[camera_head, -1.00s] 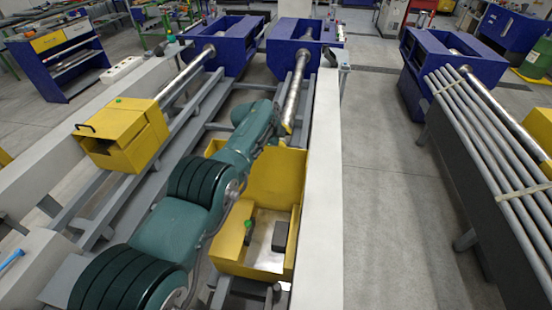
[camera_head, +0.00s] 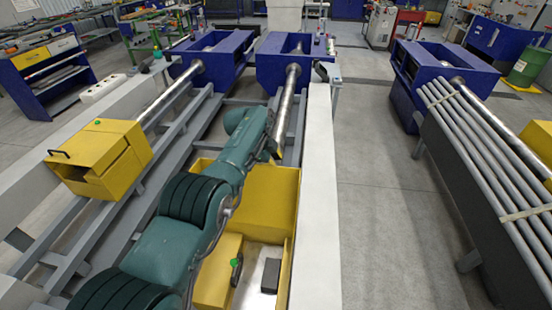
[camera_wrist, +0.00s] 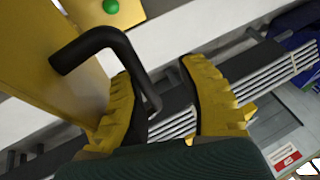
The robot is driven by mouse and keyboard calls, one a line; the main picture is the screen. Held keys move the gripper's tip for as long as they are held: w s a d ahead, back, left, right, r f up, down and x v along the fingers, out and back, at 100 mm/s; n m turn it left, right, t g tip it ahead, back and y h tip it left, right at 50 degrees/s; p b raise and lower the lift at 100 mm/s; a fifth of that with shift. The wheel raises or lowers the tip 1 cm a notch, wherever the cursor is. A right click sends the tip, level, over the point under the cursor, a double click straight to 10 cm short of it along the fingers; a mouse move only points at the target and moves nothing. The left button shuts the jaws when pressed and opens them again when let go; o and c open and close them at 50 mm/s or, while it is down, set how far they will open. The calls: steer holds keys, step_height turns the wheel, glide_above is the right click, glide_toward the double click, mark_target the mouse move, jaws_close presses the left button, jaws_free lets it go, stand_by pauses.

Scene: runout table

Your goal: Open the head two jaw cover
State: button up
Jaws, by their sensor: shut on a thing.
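In the wrist view, a black bent handle (camera_wrist: 100,45) stands out from a yellow panel (camera_wrist: 65,95) with a green dot above it. My gripper (camera_wrist: 157,75) has its yellow, black-padded fingers on either side of the handle and is shut on it.
A second yellow box (camera_head: 88,172) with a black handle stands to the left. A white beam (camera_head: 320,200) runs along the housing's right side. Beyond it are clear floor and a rack of grey tubes (camera_head: 480,150). Blue housings (camera_head: 290,65) stand behind.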

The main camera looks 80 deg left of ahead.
steer(key=shift+d+f, duration=0.25)
steer(key=shift+f, duration=0.3)
steer(key=shift+d+f, duration=0.25)
steer(key=shift+f, duration=0.25)
steer(key=o, duration=0.7)
steer(key=c, duration=0.3)
steer(key=shift+s, duration=0.1)
steer(key=shift+v, duration=1.1)
steer(key=v, duration=0.7)
steer(key=a+v, duration=0.1)
steer(key=v, duration=0.3)
steer(key=shift+w+r, duration=0.3)
steer(key=shift+r, duration=0.2)
